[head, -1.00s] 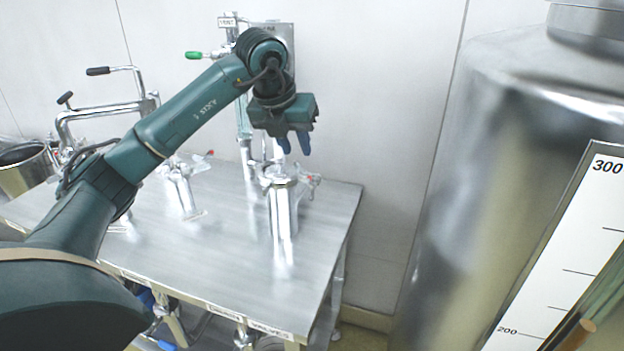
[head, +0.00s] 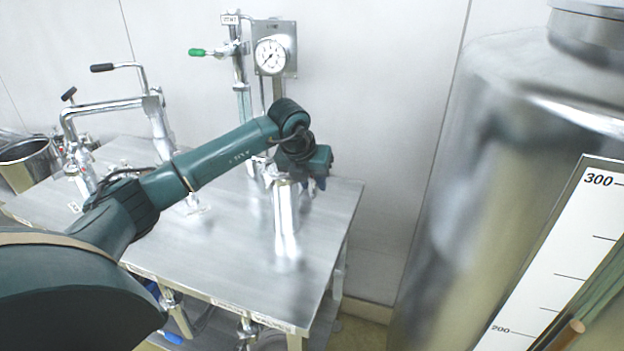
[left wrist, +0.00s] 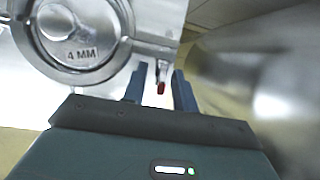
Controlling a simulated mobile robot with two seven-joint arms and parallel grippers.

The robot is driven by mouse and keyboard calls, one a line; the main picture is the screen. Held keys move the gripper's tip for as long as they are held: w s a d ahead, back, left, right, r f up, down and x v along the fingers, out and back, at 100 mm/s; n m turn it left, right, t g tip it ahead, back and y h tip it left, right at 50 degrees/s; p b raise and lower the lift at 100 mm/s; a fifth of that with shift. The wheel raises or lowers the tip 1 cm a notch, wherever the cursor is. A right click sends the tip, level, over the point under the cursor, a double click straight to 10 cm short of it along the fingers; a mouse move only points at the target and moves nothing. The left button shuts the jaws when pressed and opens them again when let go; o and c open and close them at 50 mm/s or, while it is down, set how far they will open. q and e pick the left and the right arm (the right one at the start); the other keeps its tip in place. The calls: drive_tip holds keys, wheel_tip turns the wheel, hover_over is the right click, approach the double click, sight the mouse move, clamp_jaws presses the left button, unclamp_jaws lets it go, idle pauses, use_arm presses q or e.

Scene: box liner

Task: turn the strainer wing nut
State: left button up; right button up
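The strainer (head: 285,220) is a shiny upright metal cylinder near the right end of the steel table. The left wrist view shows its round lid (left wrist: 80,35), marked 4 MM, with a clamp ring around it. A small metal part with a red tip (left wrist: 161,87), seemingly the wing nut, sticks out at the lid's right side. My left gripper (head: 313,186) is at the strainer's top right. Its two blue fingers (left wrist: 159,88) are open, one on each side of the red-tipped part, with gaps visible. In the head view the gripper hides the nut. My right gripper is not in view.
A pressure gauge (head: 270,57) and a green-handled valve (head: 197,52) stand behind the strainer. Bent pipework with black handles (head: 102,68) and a metal bucket (head: 27,165) are at left. A large tank (head: 480,180) stands at right. The table's front middle (head: 235,265) is clear.

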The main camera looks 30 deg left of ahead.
use_arm(q)
clamp_jaws()
